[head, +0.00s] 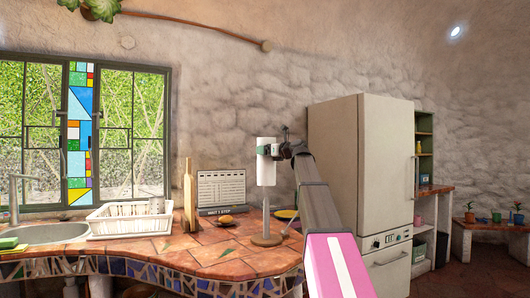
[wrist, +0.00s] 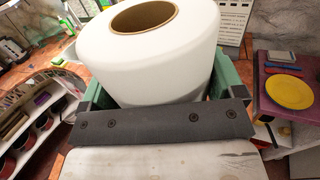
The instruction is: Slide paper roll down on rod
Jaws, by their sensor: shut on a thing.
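The white paper roll (head: 266,172) is upright in the head view, high above the counter. My gripper (head: 269,150) is shut around its upper part, coming from the right. In the wrist view the roll (wrist: 155,65) sits between the green fingers, with its brown cardboard core (wrist: 141,17) facing up. The rod (head: 266,212) shows below the roll's lower end, in line with it, rising from a round wooden base (head: 267,239) on the counter. No rod tip shows in the core opening. How far the rod reaches inside the roll is hidden.
The tiled counter (head: 205,258) also holds a white dish rack (head: 125,218), wooden boards (head: 190,195) and a calendar-like board (head: 221,187) left of the rod.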

